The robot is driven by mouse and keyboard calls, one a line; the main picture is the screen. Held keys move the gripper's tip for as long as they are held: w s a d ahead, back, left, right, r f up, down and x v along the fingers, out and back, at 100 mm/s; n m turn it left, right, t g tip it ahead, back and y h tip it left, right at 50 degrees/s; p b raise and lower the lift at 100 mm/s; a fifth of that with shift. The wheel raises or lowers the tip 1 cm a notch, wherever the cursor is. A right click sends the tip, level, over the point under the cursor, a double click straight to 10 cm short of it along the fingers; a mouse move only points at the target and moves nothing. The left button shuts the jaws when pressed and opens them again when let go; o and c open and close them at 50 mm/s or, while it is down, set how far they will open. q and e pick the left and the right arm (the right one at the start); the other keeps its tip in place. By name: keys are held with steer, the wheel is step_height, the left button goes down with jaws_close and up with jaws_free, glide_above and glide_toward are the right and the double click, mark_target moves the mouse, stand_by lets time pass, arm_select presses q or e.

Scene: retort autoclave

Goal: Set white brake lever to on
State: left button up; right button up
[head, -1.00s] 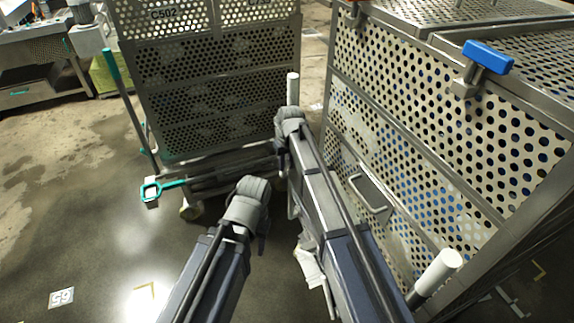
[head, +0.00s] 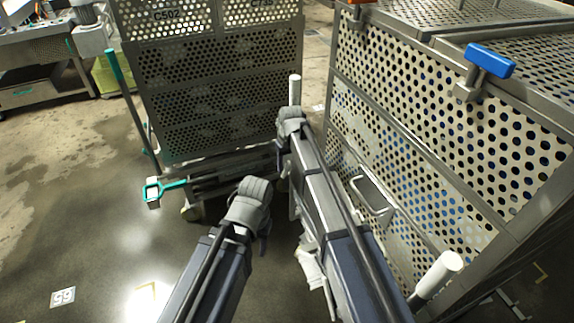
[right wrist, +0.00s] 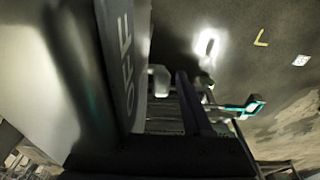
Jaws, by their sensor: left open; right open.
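A white upright lever handle (head: 295,90) stands at the right edge of the dark perforated cart, just beyond my right gripper (head: 291,123). A second, thicker white handle (head: 438,275) sticks up at a tilt at the lower right, beside the right-hand cage. I cannot tell from the pictures which one is the brake lever. My right gripper is open; whether it touches the nearer handle is unclear. In the right wrist view, a dark surface (right wrist: 122,60) with the letters OFF is very close. My left gripper (head: 252,200) is open, lower and left, apart from both handles.
The perforated cart (head: 215,85) stands ahead, with a teal-and-white lever (head: 165,190) low at its left. The perforated cage (head: 440,130) on the right carries a blue-handled latch (head: 490,60) and a metal handle (head: 372,195). Open floor (head: 90,230) lies to the left.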

steer(key=r+p, duration=0.5)
steer(key=s+r+p, duration=0.1)
steer(key=r+p, duration=0.1)
steer(key=shift+d+r, duration=0.15)
steer(key=shift+r, duration=0.2)
steer(key=shift+f, duration=0.1)
steer(key=shift+c, duration=0.2)
